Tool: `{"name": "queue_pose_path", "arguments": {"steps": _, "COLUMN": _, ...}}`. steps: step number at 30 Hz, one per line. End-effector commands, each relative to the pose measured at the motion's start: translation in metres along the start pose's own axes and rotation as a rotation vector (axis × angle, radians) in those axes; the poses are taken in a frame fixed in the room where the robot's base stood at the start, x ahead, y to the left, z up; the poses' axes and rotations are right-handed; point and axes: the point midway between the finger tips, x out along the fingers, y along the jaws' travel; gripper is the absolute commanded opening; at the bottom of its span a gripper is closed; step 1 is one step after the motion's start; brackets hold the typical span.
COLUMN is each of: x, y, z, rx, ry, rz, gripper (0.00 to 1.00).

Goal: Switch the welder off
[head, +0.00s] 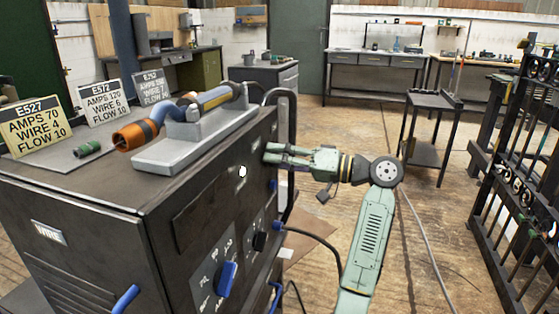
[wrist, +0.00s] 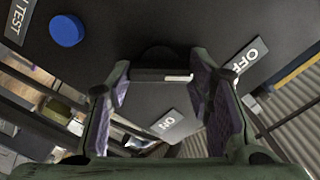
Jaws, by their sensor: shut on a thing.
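The welder (head: 110,225) is a big dark cabinet at the left of the head view. My gripper (head: 270,154) reaches its front panel from the right, near the top far corner. In the wrist view my gripper (wrist: 165,76) is shut on a black switch knob (wrist: 158,58) with a white mark. An OFF label (wrist: 245,61) lies to the upper right of the knob and an ON label (wrist: 168,122) below it. The mark lies at the knob's right lower edge; I cannot tell exactly which label it points to. In the head view the fingers hide the switch.
A blue TEST button (wrist: 66,30) sits beside the switch. A blue knob (head: 227,279) and a black knob (head: 259,241) are lower on the panel. A torch (head: 140,133) and number cards (head: 101,104) are on top. A black gate (head: 520,190) stands at the right.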

Motion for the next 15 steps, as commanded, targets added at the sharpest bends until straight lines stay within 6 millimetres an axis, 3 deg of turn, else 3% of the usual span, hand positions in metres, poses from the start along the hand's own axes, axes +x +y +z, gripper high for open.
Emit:
{"name": "queue_pose_path", "arguments": {"steps": 2, "x": 0.0004, "y": 0.0006, "z": 0.0021, "rx": -0.001, "ry": -0.007, "rz": 0.0, "gripper": 0.19}}
{"name": "queue_pose_path", "arguments": {"steps": 3, "x": 0.0004, "y": 0.0006, "z": 0.0021, "rx": -0.001, "ry": -0.007, "rz": 0.0, "gripper": 0.47}}
{"name": "queue_pose_path", "arguments": {"steps": 12, "x": 0.0002, "y": 0.0003, "z": 0.0008, "rx": 0.0, "ry": -0.003, "rz": 0.0, "gripper": 0.67}}
{"name": "queue_pose_path", "arguments": {"steps": 15, "x": 0.0001, "y": 0.0002, "z": 0.0006, "rx": 0.0, "ry": -0.002, "rz": 0.0, "gripper": 0.67}}
